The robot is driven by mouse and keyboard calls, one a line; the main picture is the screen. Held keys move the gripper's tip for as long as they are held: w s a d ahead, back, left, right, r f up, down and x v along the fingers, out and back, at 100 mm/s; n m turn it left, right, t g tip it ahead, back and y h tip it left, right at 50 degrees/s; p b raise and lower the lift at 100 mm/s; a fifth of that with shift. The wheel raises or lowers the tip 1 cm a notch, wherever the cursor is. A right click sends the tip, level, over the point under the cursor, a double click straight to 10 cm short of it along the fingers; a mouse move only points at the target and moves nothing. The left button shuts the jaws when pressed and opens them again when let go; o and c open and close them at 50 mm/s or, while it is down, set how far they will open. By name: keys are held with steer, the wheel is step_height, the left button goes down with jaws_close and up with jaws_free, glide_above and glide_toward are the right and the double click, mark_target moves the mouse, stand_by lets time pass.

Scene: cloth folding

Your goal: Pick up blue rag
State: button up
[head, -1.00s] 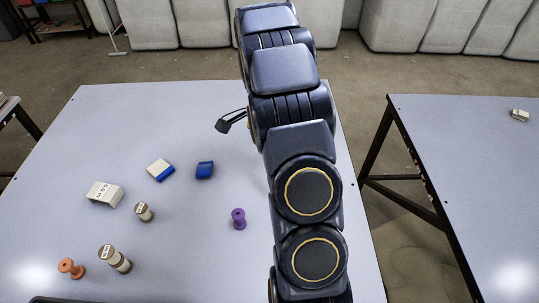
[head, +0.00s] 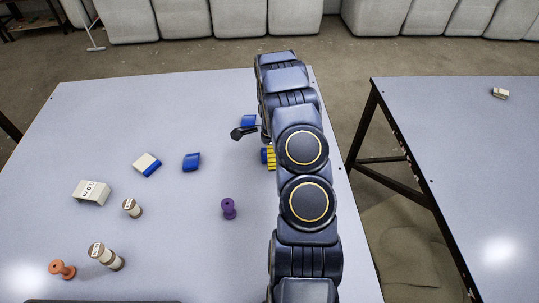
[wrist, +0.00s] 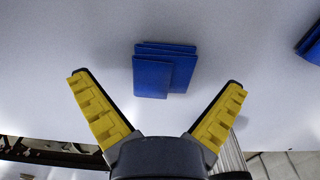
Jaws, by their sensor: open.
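In the wrist view a folded blue rag (wrist: 165,72) lies flat on the light grey table, ahead of and between my open fingers. My gripper (wrist: 160,82) has its two yellow ridged fingers spread wide, with nothing held. A second blue piece (wrist: 312,42) is cut off at the right edge. Another blue folded piece (head: 191,162) lies to the left. I cannot match every piece between views.
On the table (head: 180,240) are a blue-and-cream block (head: 147,164), a white box (head: 92,191), a purple spool (head: 229,208), an orange spool (head: 62,269) and two pale spools (head: 132,207) (head: 106,257). A second table (head: 450,130) stands across a gap at right.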

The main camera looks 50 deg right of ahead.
steer(key=shift+f, duration=0.35)
steer(key=c, duration=0.7)
steer(key=shift+r, duration=0.5)
step_height(320, 180, up, 3)
steer(key=shift+f, duration=0.15)
steer(key=s+a+r, duration=0.4)
steer(key=s+a, duration=0.1)
steer(key=s+a+r, duration=0.4)
steer(key=a+r, duration=0.1)
steer(key=shift+s+r, duration=0.2)
steer(key=shift+s, duration=0.2)
